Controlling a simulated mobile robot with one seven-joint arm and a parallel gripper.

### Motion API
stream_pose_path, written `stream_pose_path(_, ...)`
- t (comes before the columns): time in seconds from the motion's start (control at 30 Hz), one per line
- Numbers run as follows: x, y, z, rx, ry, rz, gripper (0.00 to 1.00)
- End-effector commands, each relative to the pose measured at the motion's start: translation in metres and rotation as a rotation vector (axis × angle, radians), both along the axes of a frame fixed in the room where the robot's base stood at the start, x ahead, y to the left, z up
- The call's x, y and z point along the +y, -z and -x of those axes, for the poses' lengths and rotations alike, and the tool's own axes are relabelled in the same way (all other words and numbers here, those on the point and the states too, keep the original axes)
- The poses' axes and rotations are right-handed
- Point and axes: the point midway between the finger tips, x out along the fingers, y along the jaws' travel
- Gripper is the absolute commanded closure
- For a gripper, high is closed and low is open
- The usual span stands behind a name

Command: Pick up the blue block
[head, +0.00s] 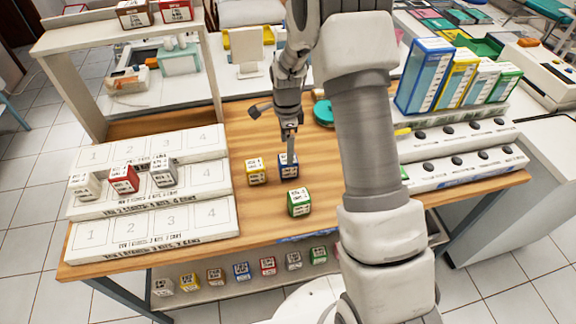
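The blue block (288,174) stands on the wooden table, with a white label on its front and top. My gripper (290,156) points down from above, and its fingertips overlap the top of the blue block in the head view. The fingers look narrow and partly hide the block's top. I cannot tell whether they touch it, sit around it or are just behind it, nor whether they are open or shut.
A yellow block (256,178) stands close on the left, and a green block (299,203) stands just in front. A stepped white rack (150,224) with numbered slots holds several blocks at left. A teal round object (323,112) lies behind. My arm hides the table to the right.

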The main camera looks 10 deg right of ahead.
Motion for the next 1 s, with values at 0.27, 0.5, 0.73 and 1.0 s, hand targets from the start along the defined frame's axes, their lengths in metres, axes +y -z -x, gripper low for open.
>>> stream_pose_path(0.27,0.0,0.036,0.0,-0.001,-0.001,0.0,0.05)
stream_pose_path(0.5,-0.002,0.061,0.003,0.004,-0.001,-0.001,0.05)
stream_pose_path(0.73,-0.002,0.087,0.003,0.0,-0.001,0.0,0.05)
stream_pose_path(1.0,-0.002,0.09,0.003,-0.002,-0.002,0.0,0.05)
